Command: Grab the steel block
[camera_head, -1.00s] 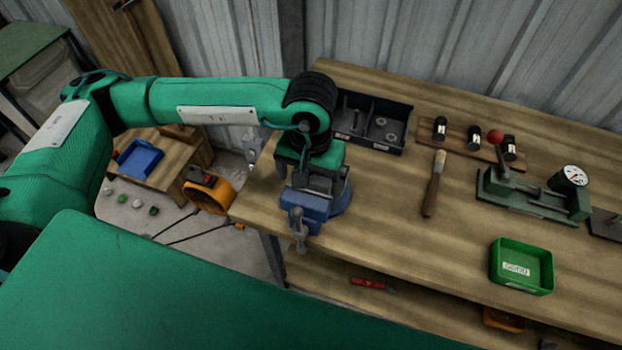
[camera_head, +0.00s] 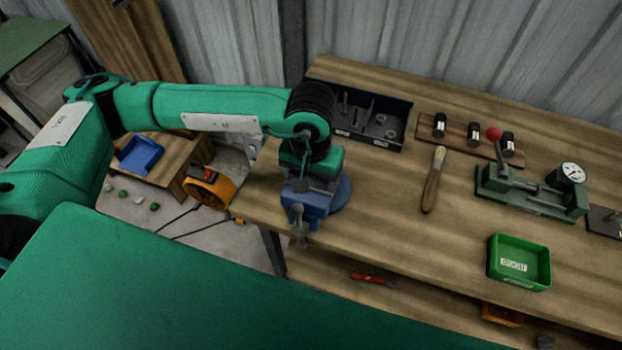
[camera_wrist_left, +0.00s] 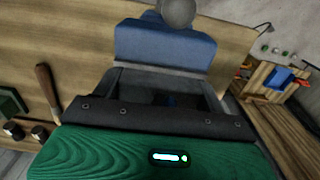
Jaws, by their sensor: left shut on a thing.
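My left gripper (camera_head: 316,184) points down over the blue vise (camera_head: 308,203) at the left end of the workbench. The left wrist view also shows the blue vise (camera_wrist_left: 165,45), with a grey jaw edge close in front of my gripper (camera_wrist_left: 162,92). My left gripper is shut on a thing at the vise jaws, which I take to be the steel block. The block is hidden by the gripper and the vise, so I cannot make out its shape. My right gripper is in neither view.
On the workbench (camera_head: 400,225) are a dark parts bin (camera_head: 352,130), a brush (camera_head: 433,182), a green press with a red knob (camera_head: 530,190) and a green tray (camera_head: 520,262). An orange machine (camera_head: 208,187) stands left of the bench.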

